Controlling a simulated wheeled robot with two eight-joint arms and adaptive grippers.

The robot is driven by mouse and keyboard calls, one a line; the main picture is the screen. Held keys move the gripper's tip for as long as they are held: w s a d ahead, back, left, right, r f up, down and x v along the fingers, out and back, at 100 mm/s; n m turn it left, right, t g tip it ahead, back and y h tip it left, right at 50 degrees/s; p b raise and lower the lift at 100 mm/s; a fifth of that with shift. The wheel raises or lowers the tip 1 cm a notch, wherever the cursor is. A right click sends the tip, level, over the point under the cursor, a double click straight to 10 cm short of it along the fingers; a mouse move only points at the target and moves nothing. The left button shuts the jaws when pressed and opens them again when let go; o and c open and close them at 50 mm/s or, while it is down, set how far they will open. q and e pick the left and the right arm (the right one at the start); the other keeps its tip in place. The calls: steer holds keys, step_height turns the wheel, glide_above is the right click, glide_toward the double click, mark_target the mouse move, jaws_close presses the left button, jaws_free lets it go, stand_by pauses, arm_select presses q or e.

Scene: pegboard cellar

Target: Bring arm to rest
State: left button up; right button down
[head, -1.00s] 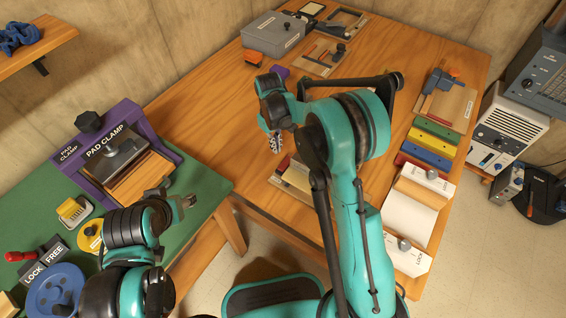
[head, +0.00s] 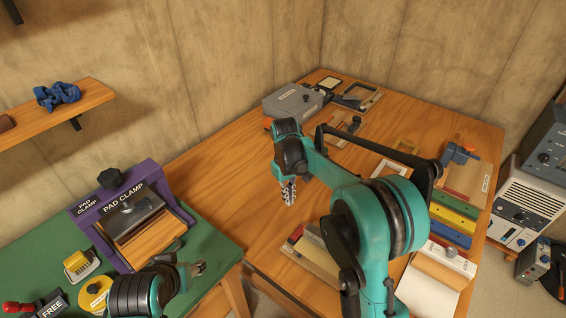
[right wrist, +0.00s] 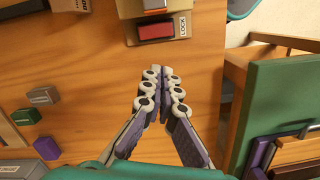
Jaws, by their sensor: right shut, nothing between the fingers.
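My right arm reaches over the wooden table (head: 225,150) in the head view. Its gripper (head: 289,192) hangs above the tabletop, fingers pointing down. In the right wrist view the fingers (right wrist: 161,75) are together and empty, over bare wood just short of a board with a red block (right wrist: 156,31) and a LOCK label. My left gripper (head: 198,268) is low in the head view, in front of the purple pad clamp (head: 112,207) and close to the green table's edge. Its fingers are too small to judge.
A grey box (head: 292,105) stands at the back of the wooden table. Green, yellow and blue bars (head: 450,218) and a white tray lie on its right side. A yellow-handled tool (head: 78,264) and a FREE label block (head: 52,305) are on the green table. Bare wood lies left of the right gripper.

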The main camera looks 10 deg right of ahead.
steer(key=s+d+r+m+t, duration=0.2)
steer(key=s+d+r+t, duration=0.25)
steer(key=s+r, duration=0.55)
steer(key=s+d+f+m+t, duration=0.1)
steer(key=s+t, duration=0.1)
steer(key=s, duration=0.5)
steer(key=s+d+f+m+t, duration=0.1)
steer(key=s+d+m, duration=0.1)
steer(key=s, duration=0.4)
steer(key=shift+s+d+f+t+y, duration=0.2)
steer(key=shift+s+f+t+y, duration=0.1)
steer(key=shift+s+t, duration=0.05)
